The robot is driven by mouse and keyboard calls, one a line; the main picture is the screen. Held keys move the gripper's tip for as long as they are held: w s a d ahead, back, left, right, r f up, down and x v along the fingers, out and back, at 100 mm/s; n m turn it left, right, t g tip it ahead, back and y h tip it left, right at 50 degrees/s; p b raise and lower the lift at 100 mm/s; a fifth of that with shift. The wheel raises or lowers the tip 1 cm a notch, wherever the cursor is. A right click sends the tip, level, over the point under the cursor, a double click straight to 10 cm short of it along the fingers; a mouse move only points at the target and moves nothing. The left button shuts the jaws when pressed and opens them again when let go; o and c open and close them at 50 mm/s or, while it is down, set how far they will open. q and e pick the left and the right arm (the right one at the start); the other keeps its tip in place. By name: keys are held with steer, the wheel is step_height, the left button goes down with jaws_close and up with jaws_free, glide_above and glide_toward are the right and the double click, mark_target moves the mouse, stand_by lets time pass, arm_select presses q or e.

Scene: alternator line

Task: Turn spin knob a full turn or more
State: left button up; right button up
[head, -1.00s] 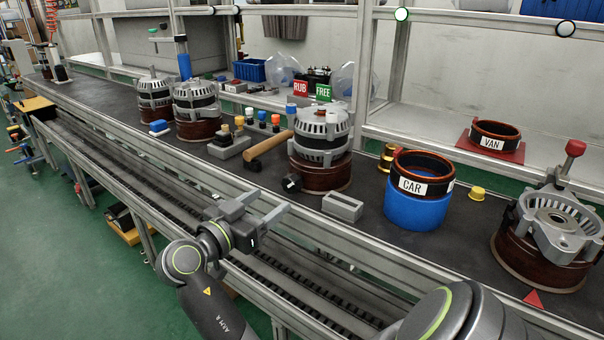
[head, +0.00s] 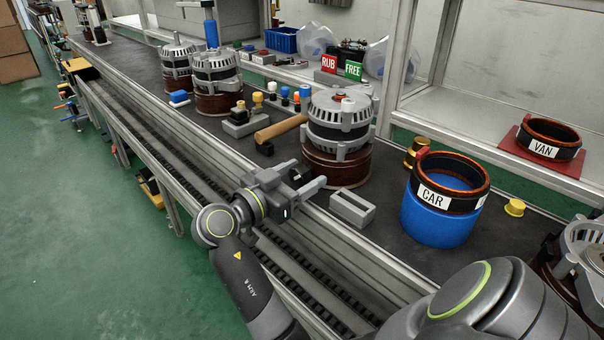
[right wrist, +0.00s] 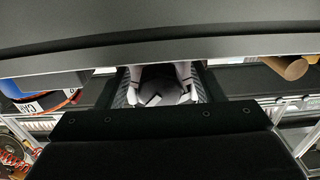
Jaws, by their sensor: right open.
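The nearest full alternator (head: 341,126), with a grey slotted housing on a brown round base, stands on the dark bench in the head view. The spin knob (head: 301,173) is a small black part low on its front left side, partly hidden by my gripper. My right gripper (head: 306,174) is open, its fingers pointing at the alternator's base, with the knob appearing between or just beyond the fingertips. I cannot tell whether they touch it. In the right wrist view, a grey part of the alternator (right wrist: 160,88) shows between the fingers; the knob is not clear there.
A grey slotted block (head: 352,208) sits close right of my gripper. A wooden-handled tool (head: 281,128) lies left of the alternator. A blue ring holder (head: 438,222) with the CAR coil stands right. RUB (head: 328,65) and FREE (head: 353,70) signs stand behind.

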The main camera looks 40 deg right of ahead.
steer(key=c, duration=1)
arm_select(q)
steer(key=shift+s+r, duration=0.15)
steer(key=shift+s, duration=0.15)
arm_select(e)
steer(key=shift+o, duration=0.2)
arm_select(q)
steer(key=shift+a, duration=0.1)
arm_select(e)
steer(key=shift+n, duration=0.3)
steer(key=shift+r+p, duration=0.1)
steer(key=shift+p, duration=0.3)
steer(key=shift+n+p, duration=0.5)
steer(key=shift+n, duration=0.3)
steer(key=shift+n+p, duration=0.8)
steer(key=shift+n, duration=0.2)
arm_select(q)
step_height(320, 180, down, 10)
steer(key=s+a+g+y+p, duration=0.1)
steer(key=s+a+p, duration=0.1)
steer(key=shift+s+a+g, duration=0.15)
steer(key=shift+s+g, duration=0.15)
steer(key=shift+s, duration=0.05)
arm_select(e)
steer(key=shift+n, duration=1.5)
arm_select(q)
steer(key=shift+r, duration=0.1)
